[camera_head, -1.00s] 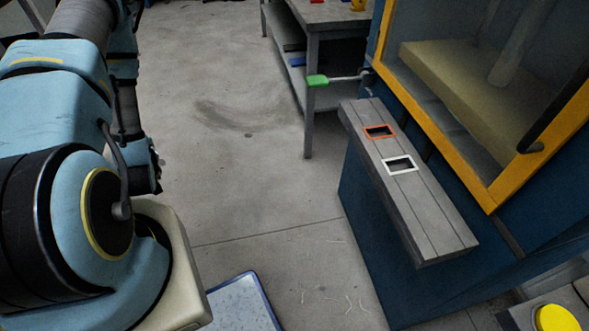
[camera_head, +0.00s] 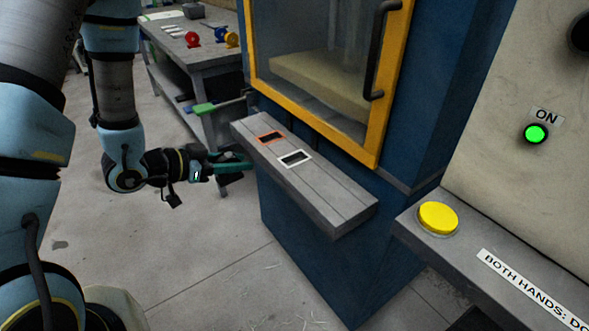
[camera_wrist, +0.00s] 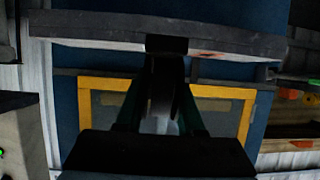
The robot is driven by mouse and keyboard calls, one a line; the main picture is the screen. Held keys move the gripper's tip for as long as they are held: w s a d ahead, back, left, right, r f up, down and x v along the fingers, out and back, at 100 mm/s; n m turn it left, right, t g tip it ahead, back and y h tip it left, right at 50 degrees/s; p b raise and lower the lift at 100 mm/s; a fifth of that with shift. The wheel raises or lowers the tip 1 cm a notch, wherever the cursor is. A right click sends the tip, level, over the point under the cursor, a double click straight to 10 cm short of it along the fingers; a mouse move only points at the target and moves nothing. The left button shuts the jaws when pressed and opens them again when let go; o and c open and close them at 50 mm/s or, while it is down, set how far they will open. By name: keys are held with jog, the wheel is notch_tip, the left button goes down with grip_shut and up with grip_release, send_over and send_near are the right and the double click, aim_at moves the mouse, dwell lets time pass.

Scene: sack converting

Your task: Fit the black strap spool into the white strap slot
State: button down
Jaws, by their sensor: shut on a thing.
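The white strap slot (camera_head: 295,158) is a white-framed rectangular opening in the grey ledge on the front of the blue machine. My gripper (camera_head: 238,164) is left of the ledge and apart from the slot, with green fingers pointing toward the ledge. In the wrist view my gripper (camera_wrist: 163,105) is shut on a dark thing between its fingers, which looks like the black strap spool (camera_wrist: 164,88). The spool is mostly hidden by the fingers and shadow, so its tilt cannot be told. The white slot cannot be made out in the wrist view.
An orange-framed slot (camera_head: 270,137) lies beside the white one on the grey ledge (camera_head: 340,205). A green-tipped lever (camera_head: 204,108) sticks out left of the ledge. A grey table (camera_head: 205,58) with red, blue and yellow spools stands behind. A yellow button (camera_head: 438,218) is at right.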

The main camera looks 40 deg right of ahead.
jog(key=d+p, duration=0.1)
jog(key=d, duration=0.4)
jog(key=s+d+p, duration=0.1)
jog(key=d, duration=0.4)
jog(key=d+p, duration=0.1)
jog(key=d, duration=0.5)
jog(key=shift+s+r, duration=0.15)
jog(key=shift+s, duration=0.15)
jog(key=shift+d, duration=0.6)
jog(key=shift+s+d, duration=0.1)
jog(key=shift+d, duration=0.4)
notch_tip(320, 180, down, 3)
jog(key=shift+a+f+p, duration=0.1)
jog(key=shift+a+p, duration=0.05)
jog(key=shift+p, duration=0.3)
jog(key=shift+f, duration=0.4)
jog(key=c, duration=0.9)
grip_release()
jog(key=o, duration=0.4)
jog(key=shift+r, duration=0.1)
jog(key=shift+r, duration=0.1)
